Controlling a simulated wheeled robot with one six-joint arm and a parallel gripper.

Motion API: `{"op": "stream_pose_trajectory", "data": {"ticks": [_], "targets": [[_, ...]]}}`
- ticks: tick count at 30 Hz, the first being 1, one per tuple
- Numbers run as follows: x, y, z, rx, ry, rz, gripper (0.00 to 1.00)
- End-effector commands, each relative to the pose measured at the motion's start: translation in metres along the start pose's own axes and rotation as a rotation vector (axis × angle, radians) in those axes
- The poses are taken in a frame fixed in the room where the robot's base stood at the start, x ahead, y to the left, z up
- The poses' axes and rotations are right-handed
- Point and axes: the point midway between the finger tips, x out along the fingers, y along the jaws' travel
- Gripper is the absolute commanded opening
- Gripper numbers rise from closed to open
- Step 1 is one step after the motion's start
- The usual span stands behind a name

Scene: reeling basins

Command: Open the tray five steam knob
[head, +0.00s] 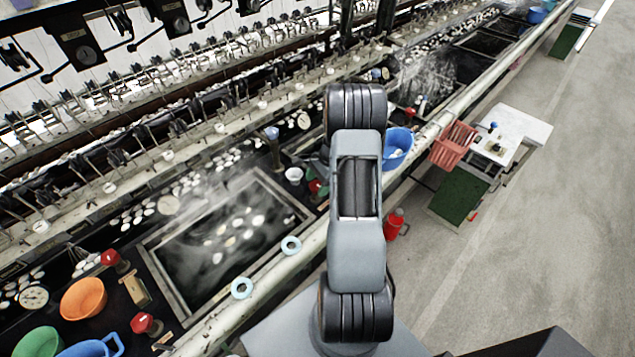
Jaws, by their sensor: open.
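Several knobs stand along the basins, and I cannot tell which one belongs to tray five. One red knob (110,257) is left of the near steaming basin (160,262), and another red knob (143,322) is at its lower left corner. A third red knob (315,186) is right of that basin, partly behind my arm. A blue-topped handle (272,133) stands at the basin's back edge. My arm rises through the middle of the picture and covers part of the basin row. My gripper does not show; it may be behind the arm.
Orange (84,298) and green (38,342) bowls sit at lower left. Pale blue rings (242,288) lie on the front rail. A blue bucket (397,147), red basket (454,144), white table (512,135) and red bottle (394,224) are right of my arm.

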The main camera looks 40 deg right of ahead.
Motion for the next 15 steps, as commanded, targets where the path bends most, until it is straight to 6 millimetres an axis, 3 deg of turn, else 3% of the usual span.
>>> {"op": "stream_pose_trajectory", "data": {"ticks": [3,15], "targets": [[0.0000,0.0001,0.0000,0.000,0.000,0.000,0.72],[-0.0003,0.0001,0.0000,0.000,0.000,0.000,0.34]]}}
